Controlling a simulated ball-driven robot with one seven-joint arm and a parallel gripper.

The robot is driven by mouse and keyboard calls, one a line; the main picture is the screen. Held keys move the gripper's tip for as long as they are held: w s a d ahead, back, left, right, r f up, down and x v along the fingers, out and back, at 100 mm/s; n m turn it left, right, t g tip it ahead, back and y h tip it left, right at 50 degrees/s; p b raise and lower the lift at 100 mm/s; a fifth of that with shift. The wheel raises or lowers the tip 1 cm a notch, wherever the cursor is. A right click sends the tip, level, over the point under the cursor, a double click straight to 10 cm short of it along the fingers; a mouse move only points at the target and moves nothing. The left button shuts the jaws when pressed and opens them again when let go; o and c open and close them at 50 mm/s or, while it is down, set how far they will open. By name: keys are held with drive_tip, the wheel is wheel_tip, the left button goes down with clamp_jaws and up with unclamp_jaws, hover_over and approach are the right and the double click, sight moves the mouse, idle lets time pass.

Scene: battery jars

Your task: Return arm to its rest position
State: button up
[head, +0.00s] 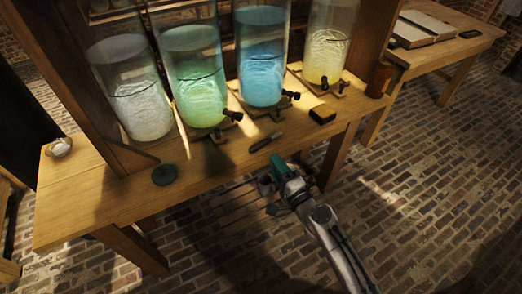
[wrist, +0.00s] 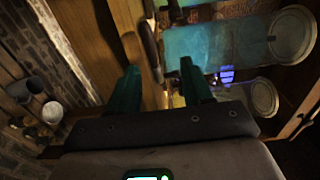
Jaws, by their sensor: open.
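My gripper (head: 280,168) is in the head view at the front edge of the wooden table (head: 100,208), with my arm reaching up from the lower right. In the wrist view its two green fingers (wrist: 158,80) are apart with nothing held between them. Battery jars stand in a row on the table: one with pale liquid (head: 140,105), one green (head: 195,85), one blue (head: 262,65) and one yellow (head: 326,55). The gripper appears apart from the jars. A small dark-handled tool (head: 266,140) lies on the table just beyond the fingers.
A black block (head: 322,114), a dark round disc (head: 164,175) and a brown jar (head: 379,80) are on the table. A grey pot (head: 265,185) is low beside the gripper, over slats. A second table (head: 455,40) stands right. Brick floor (head: 430,170) is open at lower right.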

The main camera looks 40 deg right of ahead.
drive_tip(key=s+a+n+g+y+p, duration=0.1)
drive_tip(key=s+a+n+g+y, duration=0.15)
drive_tip(key=a+n+y, duration=0.35)
drive_tip(key=s+a+n+g+y+p, duration=0.2)
drive_tip(key=a+n+g+y, duration=0.15)
drive_tip(key=a+n, duration=0.45)
drive_tip(key=s+d+r+n+g+h+p, duration=0.2)
drive_tip(key=s+n+g, duration=0.4)
drive_tip(key=s, duration=1.2)
drive_tip(key=d+g+h, duration=0.1)
drive_tip(key=g+h, duration=0.1)
drive_tip(key=g, duration=0.2)
drive_tip(key=shift+s+d+r+n+h, duration=0.15)
drive_tip(key=shift+s+d+n+h, duration=0.1)
drive_tip(key=shift+n+h, duration=0.15)
